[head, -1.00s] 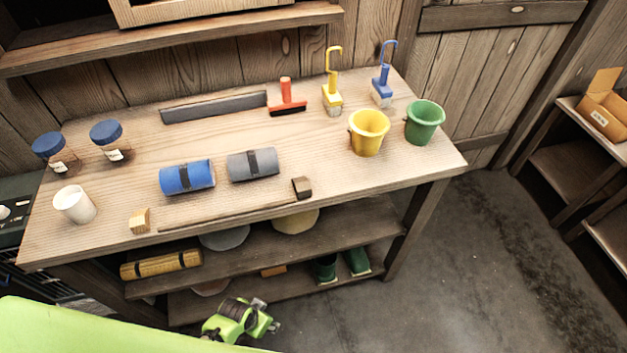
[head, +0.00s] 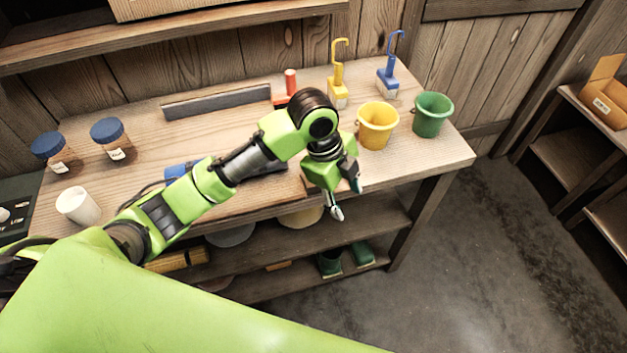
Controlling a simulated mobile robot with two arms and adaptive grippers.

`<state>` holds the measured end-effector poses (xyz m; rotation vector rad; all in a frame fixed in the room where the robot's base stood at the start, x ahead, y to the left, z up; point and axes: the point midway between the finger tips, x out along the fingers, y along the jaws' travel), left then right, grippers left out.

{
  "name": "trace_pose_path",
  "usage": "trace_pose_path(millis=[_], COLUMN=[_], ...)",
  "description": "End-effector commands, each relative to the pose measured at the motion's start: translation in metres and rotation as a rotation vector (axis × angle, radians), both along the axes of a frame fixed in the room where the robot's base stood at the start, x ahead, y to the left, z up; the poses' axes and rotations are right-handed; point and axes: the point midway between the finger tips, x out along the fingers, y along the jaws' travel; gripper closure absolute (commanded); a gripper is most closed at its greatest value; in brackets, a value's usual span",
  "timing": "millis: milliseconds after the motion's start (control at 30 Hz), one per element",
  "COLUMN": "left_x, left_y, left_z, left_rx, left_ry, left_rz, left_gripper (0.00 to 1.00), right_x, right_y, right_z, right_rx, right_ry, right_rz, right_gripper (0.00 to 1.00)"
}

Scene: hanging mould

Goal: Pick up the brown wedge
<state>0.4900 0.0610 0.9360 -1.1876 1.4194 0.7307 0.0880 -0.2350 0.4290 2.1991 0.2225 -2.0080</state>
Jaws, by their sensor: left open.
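The brown wedge is hidden or nearly hidden now behind my left gripper (head: 346,198). A second earlier it showed as a small dark brown block near the front edge of the workbench (head: 408,172), by the right end of a thin wooden strip. My left gripper is open, with its fingers pointing down over the bench's front edge, close to that spot. I see nothing between the fingers. Whether they touch the wedge cannot be told. My right gripper is out of view.
A yellow bucket (head: 377,127) and a green bucket (head: 432,115) stand right of my gripper. Yellow (head: 338,90) and blue (head: 388,80) hooked brushes stand behind. My arm covers most of the blue roll (head: 176,170). A white cup (head: 78,206) and two jars stand left.

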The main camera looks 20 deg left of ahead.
Motion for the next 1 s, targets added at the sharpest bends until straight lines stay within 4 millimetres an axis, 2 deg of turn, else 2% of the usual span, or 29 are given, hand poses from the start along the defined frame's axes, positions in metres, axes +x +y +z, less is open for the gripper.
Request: trace_pose_path(millis=[100, 300, 400, 567, 633, 733, 1000], left_x=[0.015, 0.029, 0.032, 0.033, 0.033, 0.032, 0.032], left_y=[0.016, 0.051, 0.067, 0.080, 0.083, 0.084, 0.083], left_z=[0.032, 0.089, 0.112, 0.133, 0.134, 0.123, 0.071], left_rx=[0.078, 0.209, 0.252, 0.285, 0.290, 0.291, 0.289], left_ry=[-0.023, -0.018, -0.008, 0.006, 0.012, 0.016, 0.016], left_rz=[-0.165, -0.433, -0.524, -0.604, -0.616, -0.623, -0.620], left_gripper=[0.56, 0.56, 0.56, 0.56, 0.56, 0.56, 0.56], right_x=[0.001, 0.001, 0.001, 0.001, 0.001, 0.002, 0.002], right_y=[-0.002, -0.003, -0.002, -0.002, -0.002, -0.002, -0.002], right_z=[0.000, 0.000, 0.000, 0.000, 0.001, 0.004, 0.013], right_rx=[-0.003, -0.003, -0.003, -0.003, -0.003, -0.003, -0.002], right_ry=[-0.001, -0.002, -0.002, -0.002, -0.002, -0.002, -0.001], right_rz=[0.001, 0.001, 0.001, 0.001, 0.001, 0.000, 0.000], right_gripper=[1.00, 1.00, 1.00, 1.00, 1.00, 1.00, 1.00])
